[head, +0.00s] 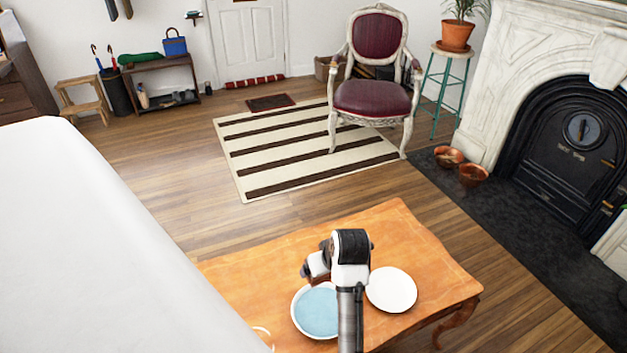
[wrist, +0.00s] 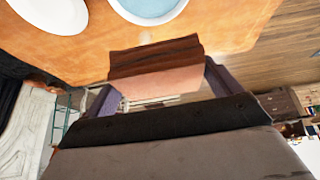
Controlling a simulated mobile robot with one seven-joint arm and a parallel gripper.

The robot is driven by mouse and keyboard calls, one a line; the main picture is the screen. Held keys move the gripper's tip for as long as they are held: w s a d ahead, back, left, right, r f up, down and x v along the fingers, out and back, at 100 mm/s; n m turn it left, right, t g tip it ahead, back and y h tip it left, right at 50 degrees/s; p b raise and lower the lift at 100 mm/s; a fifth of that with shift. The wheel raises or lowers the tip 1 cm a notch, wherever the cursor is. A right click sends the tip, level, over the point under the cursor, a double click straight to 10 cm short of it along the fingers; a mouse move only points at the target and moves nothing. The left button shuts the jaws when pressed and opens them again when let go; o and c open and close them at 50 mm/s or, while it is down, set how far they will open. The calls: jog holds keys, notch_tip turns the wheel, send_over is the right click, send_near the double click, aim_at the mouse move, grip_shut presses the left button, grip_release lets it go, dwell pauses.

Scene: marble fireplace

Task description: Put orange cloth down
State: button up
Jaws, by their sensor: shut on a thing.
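The orange cloth (wrist: 155,82) shows in the wrist view as a folded piece with a salmon near face and a darker reddish-brown far part. My gripper (wrist: 160,92) is shut on it, with one dark finger at each side. The cloth appears to be over the orange-brown wooden table (head: 420,245); I cannot tell whether it touches the top.
On the table are a blue bowl (head: 316,312), partly behind my arm, and a white plate (head: 391,290). A white surface (head: 80,240) fills the left. A burgundy chair (head: 372,97) stands on a striped rug (head: 265,150). The tabletop's far part looks clear.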

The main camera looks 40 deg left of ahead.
notch_tip(320, 180, down, 20)
jog(key=shift+p, duration=0.4)
jog(key=shift+f, duration=0.1)
